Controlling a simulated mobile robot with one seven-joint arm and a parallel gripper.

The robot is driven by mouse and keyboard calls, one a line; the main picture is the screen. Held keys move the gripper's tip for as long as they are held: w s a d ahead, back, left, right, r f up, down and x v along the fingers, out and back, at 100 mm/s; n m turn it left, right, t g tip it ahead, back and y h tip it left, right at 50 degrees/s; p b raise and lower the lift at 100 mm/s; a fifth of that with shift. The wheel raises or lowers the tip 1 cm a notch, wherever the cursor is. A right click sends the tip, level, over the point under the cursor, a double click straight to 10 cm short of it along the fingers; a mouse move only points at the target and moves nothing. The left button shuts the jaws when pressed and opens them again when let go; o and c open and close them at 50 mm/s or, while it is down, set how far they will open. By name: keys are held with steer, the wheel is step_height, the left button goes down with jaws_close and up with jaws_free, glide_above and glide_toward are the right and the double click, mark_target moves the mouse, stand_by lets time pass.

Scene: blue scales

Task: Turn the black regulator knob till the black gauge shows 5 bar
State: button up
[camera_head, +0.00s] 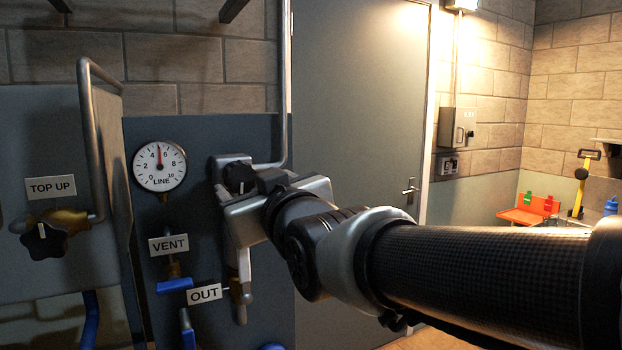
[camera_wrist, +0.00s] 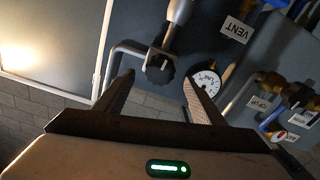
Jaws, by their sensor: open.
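The LINE gauge (camera_head: 159,167) has a white face, and its red needle points almost straight up between 4 and 6, near 5. It also shows in the wrist view (camera_wrist: 206,81), partly behind a finger. The black regulator knob (camera_wrist: 160,68) with a pale pointer mark lies between and slightly beyond my fingertips. In the head view the knob (camera_head: 239,176) is partly hidden by my gripper. My gripper (camera_wrist: 158,79) is open, with a finger on each side of the knob. No clear contact shows.
A second black knob (camera_head: 44,241) sits under the TOP UP label at left. A bent pipe (camera_head: 93,140) stands out there. VENT (camera_head: 168,245) and OUT (camera_head: 204,294) labels mark valves below the gauge. A grey door (camera_head: 360,110) is behind my arm.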

mark_target(242, 178)
steer(key=x, duration=0.5)
steer(key=shift+w, duration=0.1)
steer(key=c, duration=1.1)
steer(key=shift+o, duration=0.2)
steer(key=shift+f, duration=0.15)
steer(key=shift+b, duration=0.7)
steer(key=shift+n, duration=0.3)
steer(key=o, duration=1.1)
steer(key=shift+c, duration=0.2)
